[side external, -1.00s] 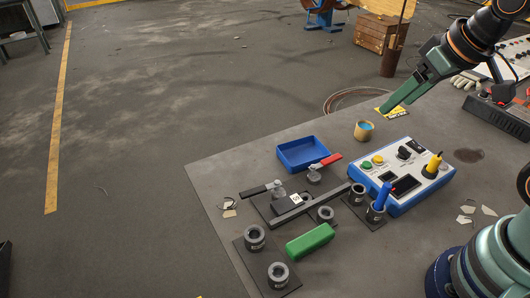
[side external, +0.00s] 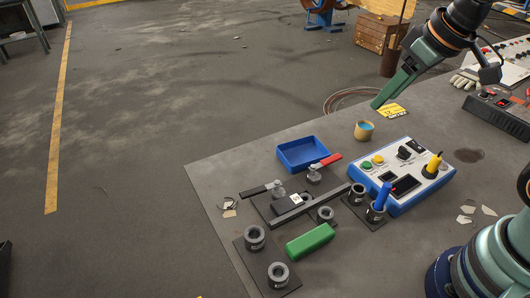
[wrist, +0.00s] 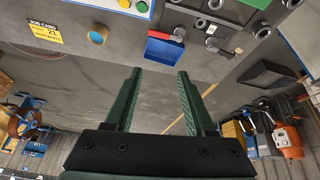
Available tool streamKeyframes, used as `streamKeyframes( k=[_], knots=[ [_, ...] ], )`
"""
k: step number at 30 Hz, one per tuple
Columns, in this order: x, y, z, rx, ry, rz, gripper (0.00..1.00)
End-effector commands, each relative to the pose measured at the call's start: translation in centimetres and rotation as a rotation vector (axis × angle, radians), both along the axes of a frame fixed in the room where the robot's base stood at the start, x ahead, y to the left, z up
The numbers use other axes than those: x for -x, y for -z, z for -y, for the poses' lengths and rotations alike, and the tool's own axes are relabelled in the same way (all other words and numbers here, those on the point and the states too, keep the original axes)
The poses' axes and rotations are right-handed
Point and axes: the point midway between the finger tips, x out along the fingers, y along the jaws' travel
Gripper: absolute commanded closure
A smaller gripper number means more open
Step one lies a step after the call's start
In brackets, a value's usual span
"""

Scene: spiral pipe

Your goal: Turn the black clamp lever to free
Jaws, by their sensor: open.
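The black clamp lever (side external: 258,189) sticks out to the left from a toggle clamp on a dark fixture plate (side external: 262,208). A second clamp with a red lever (side external: 328,161) stands to its right, behind a dark block with a white label (side external: 296,199). My gripper (side external: 377,104) is in the air above the table's far edge, well away from both levers. In the wrist view its two green fingers (wrist: 160,76) are apart with nothing between them.
A blue tray (side external: 303,154) sits behind the clamps. A control box (side external: 403,175) with buttons and a yellow plug, a tan cup (side external: 364,130), a green block (side external: 310,241) and several grey sockets (side external: 255,237) surround the fixture. Free air separates my gripper from them.

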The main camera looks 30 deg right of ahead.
Motion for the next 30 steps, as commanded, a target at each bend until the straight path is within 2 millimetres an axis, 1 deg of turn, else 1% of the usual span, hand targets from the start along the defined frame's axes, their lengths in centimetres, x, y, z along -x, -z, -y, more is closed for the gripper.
streamKeyframes(
  k=[1,5,8,11,15,19,21,24,27,30],
  knots=[
    [-0.9,-0.1,-1.0,0.018,-0.064,-0.025,0.45],
    [-3.4,-0.2,-3.6,0.072,-0.251,-0.086,0.45],
    [-5.2,0.0,-5.9,0.112,-0.396,-0.129,0.45],
    [-6.8,0.8,-8.4,0.149,-0.542,-0.171,0.45],
    [-8.8,2.4,-12.3,0.199,-0.749,-0.226,0.45],
    [-10.2,4.6,-16.0,0.241,-0.941,-0.275,0.45],
    [-10.6,5.9,-17.9,0.261,-1.036,-0.300,0.45],
    [-11.0,7.6,-20.2,0.284,-1.153,-0.326,0.45],
    [-11.1,8.9,-21.8,0.299,-1.235,-0.345,0.45],
    [-11.1,9.7,-22.7,0.308,-1.280,-0.355,0.45]
  ],
)
